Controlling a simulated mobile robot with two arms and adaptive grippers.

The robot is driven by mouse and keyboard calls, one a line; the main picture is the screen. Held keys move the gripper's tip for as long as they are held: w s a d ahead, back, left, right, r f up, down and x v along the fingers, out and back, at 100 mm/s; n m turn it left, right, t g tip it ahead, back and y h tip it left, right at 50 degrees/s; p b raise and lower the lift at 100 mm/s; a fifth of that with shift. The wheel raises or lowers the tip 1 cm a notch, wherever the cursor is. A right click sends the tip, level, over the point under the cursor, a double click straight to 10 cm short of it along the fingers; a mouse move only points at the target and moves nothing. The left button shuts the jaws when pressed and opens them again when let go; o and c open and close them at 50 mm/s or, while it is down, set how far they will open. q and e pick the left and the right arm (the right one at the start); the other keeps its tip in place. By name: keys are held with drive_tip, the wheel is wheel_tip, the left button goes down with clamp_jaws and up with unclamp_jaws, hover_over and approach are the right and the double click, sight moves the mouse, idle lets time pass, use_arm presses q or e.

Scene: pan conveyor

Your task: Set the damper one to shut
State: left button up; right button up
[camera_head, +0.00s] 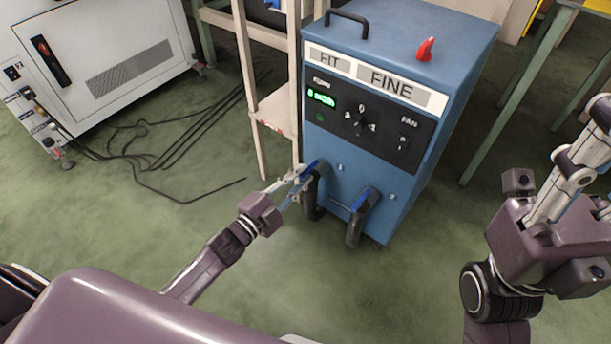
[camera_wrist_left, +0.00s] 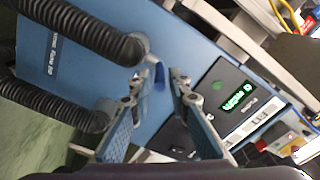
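The blue machine (camera_head: 375,135) has two black hoses low on its front, each with a blue damper lever. The left lever (camera_head: 309,169) slants up to the right. The right lever (camera_head: 362,199) also slants. No damper number is legible. My left gripper (camera_head: 297,181) is at the left lever. In the left wrist view its fingers (camera_wrist_left: 156,84) are apart, with the blue lever (camera_wrist_left: 159,76) just beyond and between the tips; contact cannot be told. My right gripper (camera_head: 585,150) is at the right edge, far from the machine, and its finger opening is unclear.
A white cabinet (camera_head: 100,60) stands at the left, with black cables (camera_head: 165,160) on the green floor. A pale wooden frame (camera_head: 275,110) stands close beside the machine's left side. A green table leg (camera_head: 515,90) stands at the right.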

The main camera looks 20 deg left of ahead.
use_arm(q)
drive_tip(key=shift+x, duration=1.05)
drive_tip(key=shift+c, duration=0.2)
clamp_jaws()
